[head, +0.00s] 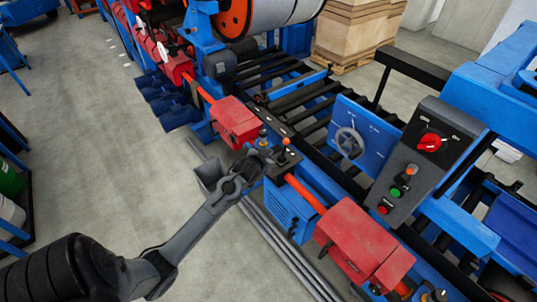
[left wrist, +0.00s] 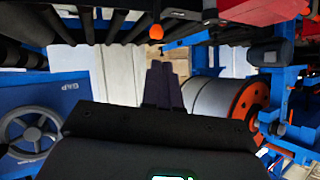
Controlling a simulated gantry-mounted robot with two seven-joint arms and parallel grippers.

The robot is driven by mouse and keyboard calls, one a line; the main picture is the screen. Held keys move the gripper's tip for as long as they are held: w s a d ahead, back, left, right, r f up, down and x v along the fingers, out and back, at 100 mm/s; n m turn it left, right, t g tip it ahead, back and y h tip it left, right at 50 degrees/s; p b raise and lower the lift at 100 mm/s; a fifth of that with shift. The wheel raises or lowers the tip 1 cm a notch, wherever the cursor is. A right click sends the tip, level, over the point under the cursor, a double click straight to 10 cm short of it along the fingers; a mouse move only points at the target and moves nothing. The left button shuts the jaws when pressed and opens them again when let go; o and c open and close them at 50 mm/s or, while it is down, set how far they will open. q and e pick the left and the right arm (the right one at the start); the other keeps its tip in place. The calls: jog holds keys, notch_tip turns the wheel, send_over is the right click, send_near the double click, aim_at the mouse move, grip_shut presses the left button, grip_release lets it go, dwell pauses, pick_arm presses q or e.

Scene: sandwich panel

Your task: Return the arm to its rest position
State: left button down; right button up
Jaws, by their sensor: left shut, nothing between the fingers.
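My left arm reaches in from the lower left of the head view. My left gripper (head: 266,153) is at the machine's near edge, beside a small lever with an orange knob (head: 284,142). I cannot tell from this angle whether it touches the lever. In the left wrist view the two dark fingers (left wrist: 163,84) lie together, with nothing between them. An orange knob (left wrist: 156,32) shows above the fingertips there. My right gripper is in neither view.
The blue machine has red boxes (head: 236,122), a handwheel (head: 348,142), black rollers (head: 268,70) and a large metal roll (head: 283,12). A grey control panel (head: 418,160) with a red knob stands at right. Grey floor (head: 120,150) is open at left. Wooden crates (head: 355,30) stand behind.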

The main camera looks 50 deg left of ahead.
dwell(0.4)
pick_arm(q)
jog(key=s+d+f+g, duration=0.1)
jog(key=s+d+f, duration=0.2)
jog(key=s+f, duration=0.3)
jog(key=s+d+f+m+g+h, duration=0.15)
jog(key=s+d, duration=0.35)
jog(key=d, duration=0.5)
jog(key=s+d+f+m+g+h, duration=0.1)
jog(key=s+d+f+m+h, duration=0.15)
jog(key=s+d, duration=0.5)
jog(key=s+d+r+m+g+h, duration=0.1)
jog(key=s+d+r, duration=0.3)
jog(key=d, duration=0.2)
jog(key=s+d+r+g+h, duration=0.1)
jog(key=s+d+r+g, duration=0.1)
jog(key=s+d+r, duration=0.3)
notch_tip(320, 180, up, 13)
jog(key=p, duration=1.4)
jog(key=shift+w+d+p, duration=0.25)
jog(key=shift+w+p, duration=0.05)
jog(key=shift+p, duration=0.05)
